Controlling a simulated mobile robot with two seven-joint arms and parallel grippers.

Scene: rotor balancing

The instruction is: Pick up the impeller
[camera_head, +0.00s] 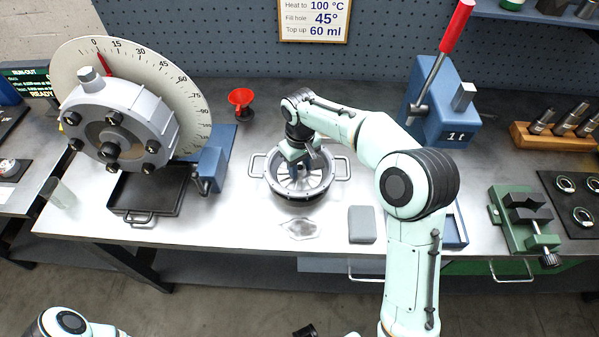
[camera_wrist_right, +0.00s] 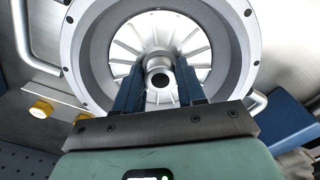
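The impeller (camera_wrist_right: 183,37) is a pale, finned disc with a round central hub. It lies inside a round grey two-handled vessel (camera_wrist_right: 238,45). In the head view the impeller (camera_head: 315,182) shows partly beneath my right gripper (camera_head: 298,172), which points down into the vessel (camera_head: 274,190). In the wrist view the two blue fingers of my right gripper (camera_wrist_right: 160,84) stand apart on either side of the hub. Gaps seem to show between fingers and hub. Of my left arm only part shows at the bottom left; a small dark piece at the bottom edge may be its gripper.
A large dial machine (camera_head: 140,70) and a black tray (camera_head: 150,192) stand left. A grey block (camera_head: 362,224) and a clear flat piece (camera_head: 299,229) lie in front. A blue press (camera_head: 440,120) and green vise (camera_head: 525,220) stand right.

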